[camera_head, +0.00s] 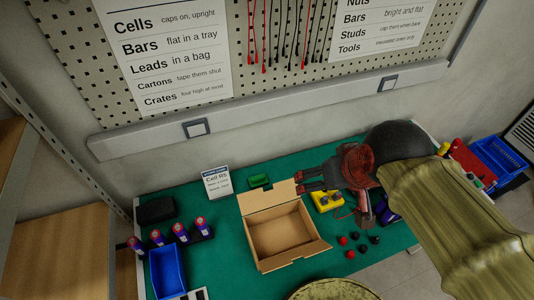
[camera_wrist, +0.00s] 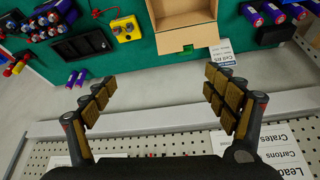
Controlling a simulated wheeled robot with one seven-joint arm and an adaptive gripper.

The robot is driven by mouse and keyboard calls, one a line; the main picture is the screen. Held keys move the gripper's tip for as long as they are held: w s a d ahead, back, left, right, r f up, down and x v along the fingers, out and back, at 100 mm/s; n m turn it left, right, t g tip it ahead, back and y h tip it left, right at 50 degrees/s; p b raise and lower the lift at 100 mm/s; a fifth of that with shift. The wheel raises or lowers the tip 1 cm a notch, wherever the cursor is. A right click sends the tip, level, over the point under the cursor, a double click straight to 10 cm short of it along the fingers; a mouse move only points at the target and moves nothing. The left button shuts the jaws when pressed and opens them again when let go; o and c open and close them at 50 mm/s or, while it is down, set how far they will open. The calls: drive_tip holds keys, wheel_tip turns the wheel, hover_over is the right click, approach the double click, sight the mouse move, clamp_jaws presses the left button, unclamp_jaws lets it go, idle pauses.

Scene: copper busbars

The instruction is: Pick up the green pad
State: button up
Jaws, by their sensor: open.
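The green pad (camera_head: 259,181) lies on the green table mat behind the open cardboard box, to the right of the Cell RS sign. In the wrist view, a small green patch that looks like the pad (camera_wrist: 187,48) shows by the box flap, partly hidden. My gripper (camera_head: 303,182) is to the right of the pad in the head view, above the back of the table. In the wrist view its two fingers (camera_wrist: 160,90) are wide apart with nothing between them.
The open cardboard box (camera_head: 281,232) stands in front of the pad. The Cell RS sign (camera_head: 216,182) stands to its left. A yellow switch box (camera_head: 326,201) sits to the right, near my arm. The pegboard wall and its ledge (camera_head: 290,98) rise behind the table.

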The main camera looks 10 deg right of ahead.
drive_tip(key=w+a+f+g+p, duration=0.1)
drive_tip(key=w+a+g+p, duration=0.1)
drive_tip(key=w, duration=1.1)
drive_tip(key=n+g+p, duration=0.2)
drive_tip(key=g+p, duration=0.1)
drive_tip(key=p, duration=0.3)
hover_over(258, 177)
drive_tip(key=f, duration=3.5)
drive_tip(key=shift+w+a+f, duration=0.15)
drive_tip(key=shift+w+f, duration=0.05)
drive_tip(key=shift+f, duration=0.2)
wheel_tip(258, 177, down, 8)
drive_tip(key=shift+r, duration=0.2)
drive_tip(key=c, duration=0.3)
drive_tip(key=shift+s, duration=0.1)
drive_tip(key=c, duration=1.1)
